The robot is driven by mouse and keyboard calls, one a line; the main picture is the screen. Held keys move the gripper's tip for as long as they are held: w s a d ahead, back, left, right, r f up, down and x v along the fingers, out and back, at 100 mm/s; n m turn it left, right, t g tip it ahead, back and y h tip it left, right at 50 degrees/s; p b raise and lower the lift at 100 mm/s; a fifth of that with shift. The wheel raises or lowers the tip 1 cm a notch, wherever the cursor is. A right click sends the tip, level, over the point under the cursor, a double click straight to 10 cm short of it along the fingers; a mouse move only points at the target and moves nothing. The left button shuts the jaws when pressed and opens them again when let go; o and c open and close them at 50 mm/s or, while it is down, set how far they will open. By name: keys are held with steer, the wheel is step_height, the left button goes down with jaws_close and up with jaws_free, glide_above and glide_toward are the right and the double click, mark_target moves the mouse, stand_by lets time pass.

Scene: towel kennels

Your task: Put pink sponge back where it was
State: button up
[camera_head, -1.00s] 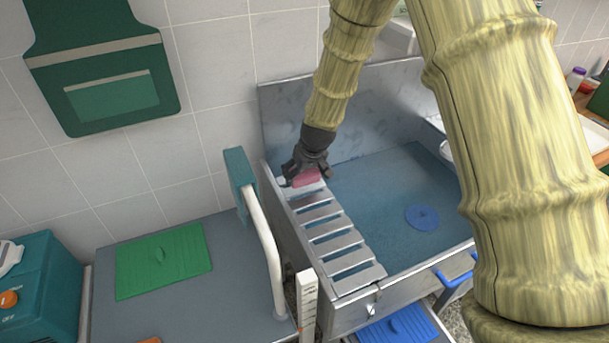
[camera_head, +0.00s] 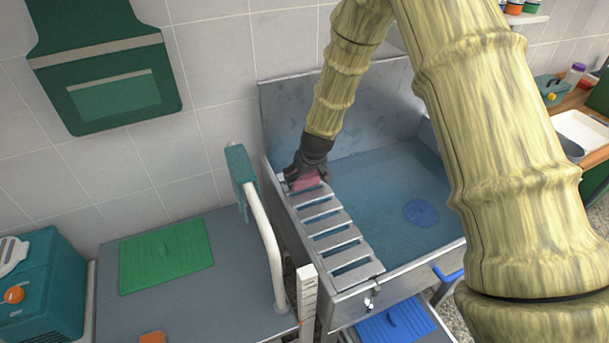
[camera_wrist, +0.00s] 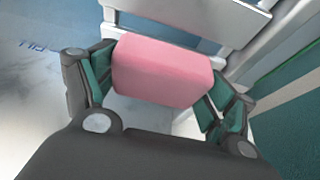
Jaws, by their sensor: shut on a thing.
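The pink sponge (camera_wrist: 162,72) is between the two fingers of my gripper (camera_wrist: 160,82) in the wrist view, and the fingers touch it on both sides. In the head view the sponge (camera_head: 306,183) shows just under my gripper (camera_head: 306,174). It is at the far end of the slatted metal rack (camera_head: 334,236) on the left rim of the tub. The rack's slats (camera_wrist: 205,20) show right behind the sponge in the wrist view. I cannot tell whether the sponge's underside touches the rack.
The metal tub (camera_head: 385,185) holds a round blue drain cover (camera_head: 421,212). A grey table with a green mat (camera_head: 166,257) and a white curved rail (camera_head: 266,245) stands to the left. A teal box (camera_head: 45,285) is at far left. The tiled wall is close behind the rack.

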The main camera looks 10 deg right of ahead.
steer(key=o, duration=0.9)
steer(key=shift+c, duration=0.2)
steer(key=shift+r, duration=0.15)
steer(key=b+v, duration=0.2)
steer(key=v, duration=0.9)
steer(key=shift+s+r+b, duration=0.15)
steer(key=shift+r+b, duration=0.2)
steer(key=shift+r, duration=0.05)
steer(key=shift+d, duration=0.1)
